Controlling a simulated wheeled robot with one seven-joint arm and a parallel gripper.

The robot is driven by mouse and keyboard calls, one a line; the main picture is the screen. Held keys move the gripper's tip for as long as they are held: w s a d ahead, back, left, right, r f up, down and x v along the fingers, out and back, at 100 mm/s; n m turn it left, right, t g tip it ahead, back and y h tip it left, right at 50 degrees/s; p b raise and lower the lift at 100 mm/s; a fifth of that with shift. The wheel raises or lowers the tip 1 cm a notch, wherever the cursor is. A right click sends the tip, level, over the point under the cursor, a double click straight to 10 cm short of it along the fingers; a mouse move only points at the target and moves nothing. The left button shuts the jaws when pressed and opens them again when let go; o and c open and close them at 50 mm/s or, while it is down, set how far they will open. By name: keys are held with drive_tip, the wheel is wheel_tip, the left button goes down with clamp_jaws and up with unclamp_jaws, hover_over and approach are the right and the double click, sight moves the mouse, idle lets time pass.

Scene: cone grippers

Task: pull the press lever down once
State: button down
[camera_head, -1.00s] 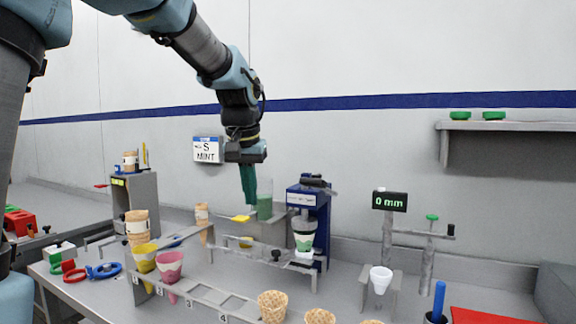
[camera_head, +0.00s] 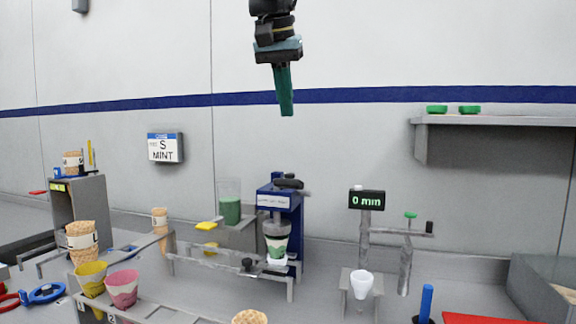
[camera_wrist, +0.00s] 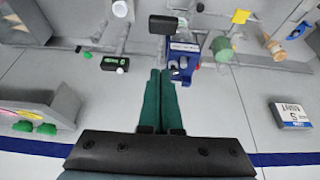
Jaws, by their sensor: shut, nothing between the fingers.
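The blue press (camera_head: 283,222) stands at the back of the bench, and it also shows in the wrist view (camera_wrist: 195,47). A dark lever handle (camera_head: 290,183) is at its top. In the wrist view what looks like its black grip (camera_wrist: 167,24) juts out from the press, toward the top edge. A green and white cup (camera_head: 276,240) sits under the press head. My gripper (camera_head: 286,113) has long green fingers, shut and empty. It points down, well above the press in the head view. In the wrist view its fingertips (camera_wrist: 161,73) appear just beside the press, apart from the grip.
A gauge display reading 0 mm (camera_head: 367,200) stands right of the press, with a small white cup (camera_head: 361,284) below it. A clear container of green stuff (camera_head: 230,205) is to the left. Cones in a rack fill the front left. A shelf (camera_head: 490,121) juts from the wall.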

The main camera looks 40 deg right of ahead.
drive_tip(key=p+x, duration=0.1)
drive_tip(key=x, duration=0.8)
drive_tip(key=shift+d+f, duration=0.15)
drive_tip(key=shift+f, duration=0.25)
drive_tip(key=f, duration=0.2)
drive_tip(key=a+f+p, duration=0.1)
drive_tip(key=shift+s, duration=0.25)
drive_tip(key=shift+f, duration=0.5)
drive_tip(key=shift+s+a+f, duration=0.1)
drive_tip(key=shift+f, duration=0.05)
